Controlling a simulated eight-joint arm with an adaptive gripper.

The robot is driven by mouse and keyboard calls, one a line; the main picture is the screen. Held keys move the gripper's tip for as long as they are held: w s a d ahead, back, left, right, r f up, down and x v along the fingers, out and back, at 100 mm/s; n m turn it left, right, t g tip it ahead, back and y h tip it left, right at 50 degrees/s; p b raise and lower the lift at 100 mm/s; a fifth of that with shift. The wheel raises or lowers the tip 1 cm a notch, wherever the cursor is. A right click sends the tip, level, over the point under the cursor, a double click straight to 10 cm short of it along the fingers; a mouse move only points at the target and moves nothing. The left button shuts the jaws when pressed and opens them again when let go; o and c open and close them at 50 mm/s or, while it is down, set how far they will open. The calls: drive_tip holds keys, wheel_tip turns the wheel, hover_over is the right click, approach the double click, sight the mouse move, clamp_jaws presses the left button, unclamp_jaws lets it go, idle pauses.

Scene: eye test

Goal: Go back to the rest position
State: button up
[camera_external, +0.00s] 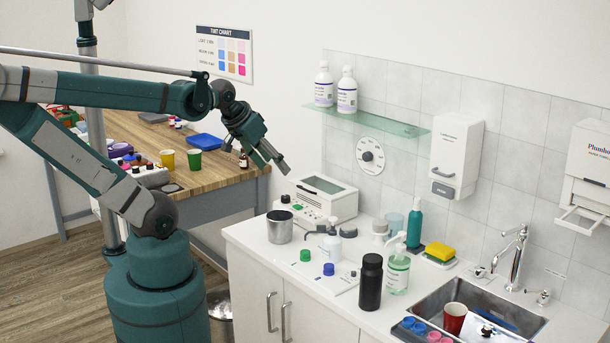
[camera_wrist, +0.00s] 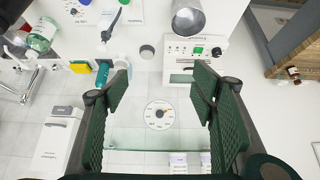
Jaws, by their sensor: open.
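My gripper (camera_external: 275,162) hangs in the air above the back left of the white counter, near the white device with a dark window (camera_external: 322,196). Its fingers are spread apart with nothing between them. In the wrist view the two green fingers of my gripper (camera_wrist: 160,88) stand wide apart, and the round wall dial (camera_wrist: 159,115) shows between them, farther off. My arm reaches in from the left, bent at the elbow.
A metal can (camera_external: 279,227), a black bottle (camera_external: 371,282) and a green soap bottle (camera_external: 397,272) stand on the counter (camera_external: 262,236). A glass shelf (camera_external: 385,125) juts from the wall. A wooden table (camera_external: 215,172) with cups stands behind the arm. A sink (camera_external: 500,300) is at right.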

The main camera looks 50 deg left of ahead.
drive_tip(key=shift+f+b, duration=1.25)
drive_tip(key=shift+f, duration=0.05)
idle(0.4)
